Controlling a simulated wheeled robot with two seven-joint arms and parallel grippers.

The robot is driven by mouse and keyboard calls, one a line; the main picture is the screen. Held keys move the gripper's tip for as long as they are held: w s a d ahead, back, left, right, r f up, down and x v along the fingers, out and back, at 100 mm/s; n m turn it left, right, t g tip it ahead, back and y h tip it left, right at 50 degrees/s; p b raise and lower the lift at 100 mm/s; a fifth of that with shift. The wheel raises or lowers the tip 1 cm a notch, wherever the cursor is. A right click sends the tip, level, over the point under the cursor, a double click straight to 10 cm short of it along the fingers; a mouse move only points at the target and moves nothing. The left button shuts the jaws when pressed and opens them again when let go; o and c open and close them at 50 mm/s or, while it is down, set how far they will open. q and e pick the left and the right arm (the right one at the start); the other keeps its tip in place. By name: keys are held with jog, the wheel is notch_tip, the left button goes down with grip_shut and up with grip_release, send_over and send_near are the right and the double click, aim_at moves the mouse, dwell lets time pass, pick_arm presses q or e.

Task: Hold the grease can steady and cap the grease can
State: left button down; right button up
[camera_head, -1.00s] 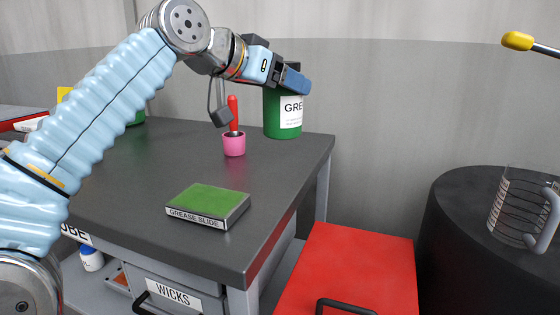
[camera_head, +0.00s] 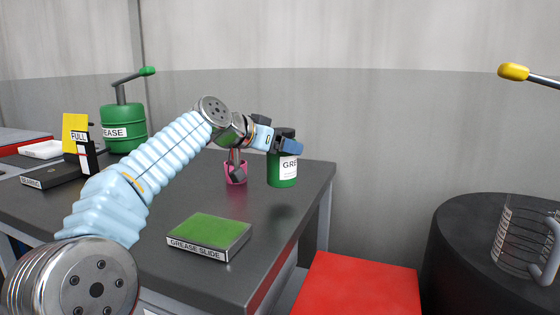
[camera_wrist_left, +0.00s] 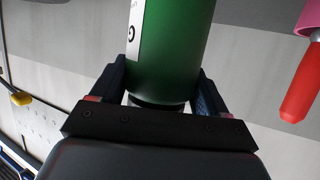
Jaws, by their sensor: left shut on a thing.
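The green grease can (camera_head: 283,172) with a white label and a dark top is upright over the right part of the dark workbench. My left gripper (camera_head: 287,146) reaches in from the left and is shut on it near its top. The left wrist view shows the can (camera_wrist_left: 172,55) between both fingers (camera_wrist_left: 160,95), with a dark round part at its end near the palm. I cannot tell whether that part is a cap. I cannot tell whether the can's base touches the bench. My right gripper is not in view.
A pink cup (camera_head: 235,178) stands just left of the can; its red-handled tool shows in the left wrist view (camera_wrist_left: 302,85). The green grease slide box (camera_head: 208,235) lies nearer. A green grease drum (camera_head: 124,127) is at the left. A red surface (camera_head: 358,287) and black drum (camera_head: 470,250) are right.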

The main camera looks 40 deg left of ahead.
aim_at(279, 159)
pick_arm(q)
jog(key=shift+w+a+f, duration=0.15)
jog(key=shift+w+f, duration=0.05)
jog(key=shift+f, duration=0.1)
jog(key=shift+w+a+f, duration=0.1)
jog(key=shift+f, duration=1.55)
jog(key=shift+f+b, duration=0.1)
jog(key=shift+b, duration=0.2)
jog(key=shift+f, duration=0.15)
grip_release()
jog(key=shift+r, duration=0.2)
jog(key=shift+r, duration=0.1)
jog(key=v, duration=1.2)
jog(key=shift+b, duration=0.3)
